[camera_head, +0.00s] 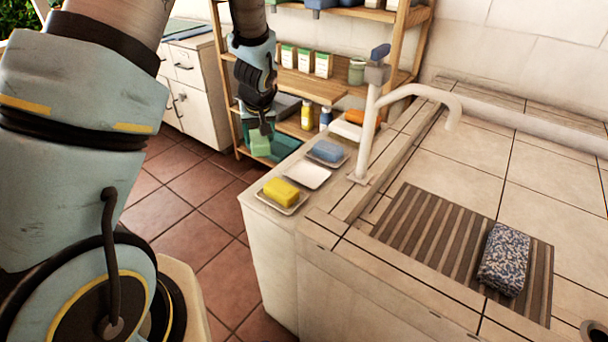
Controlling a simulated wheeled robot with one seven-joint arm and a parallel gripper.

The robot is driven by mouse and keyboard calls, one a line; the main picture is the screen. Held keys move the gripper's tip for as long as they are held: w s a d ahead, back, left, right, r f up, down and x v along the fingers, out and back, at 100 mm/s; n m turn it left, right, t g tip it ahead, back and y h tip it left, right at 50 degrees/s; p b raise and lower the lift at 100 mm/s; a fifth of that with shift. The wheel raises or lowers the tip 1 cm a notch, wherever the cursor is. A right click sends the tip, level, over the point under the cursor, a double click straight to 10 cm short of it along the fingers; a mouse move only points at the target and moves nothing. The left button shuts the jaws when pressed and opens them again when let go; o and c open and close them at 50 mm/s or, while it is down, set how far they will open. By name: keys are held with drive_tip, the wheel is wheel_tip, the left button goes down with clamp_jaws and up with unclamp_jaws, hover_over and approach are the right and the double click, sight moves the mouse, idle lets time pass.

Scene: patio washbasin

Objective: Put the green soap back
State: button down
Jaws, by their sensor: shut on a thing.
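The green soap (260,142) is a pale green block held at the fingertips of my gripper (265,128), which is shut on it. It hangs in the air to the left of the basin's side ledge, apart from the dishes. On the ledge, an empty white dish (306,177) lies between a dish with yellow soap (281,191) and a dish with blue soap (327,150). Farther back, an orange soap (354,116) shows partly, beside the tap. The gripper hides part of the green soap's top.
The white tap (366,130) with a blue handle rises right of the dishes. A slatted mat (410,232) with a folded patterned cloth (504,258) lies on the counter. A wooden shelf (310,87) with bottles and boxes stands behind. Tiled floor is free left of the ledge.

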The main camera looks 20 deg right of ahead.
drive_tip(key=s+d+r, duration=0.2)
drive_tip(key=s+d, duration=0.4)
drive_tip(key=d, duration=0.5)
drive_tip(key=shift+m+h, duration=0.3)
drive_tip(key=shift+m, duration=0.1)
drive_tip(key=shift+d+f+p, duration=0.2)
drive_tip(key=shift+f+p, duration=1.3)
drive_tip(key=shift+f, duration=3.5)
drive_tip(key=shift+f, duration=0.2)
drive_tip(key=shift+c, duration=0.5)
unclamp_jaws()
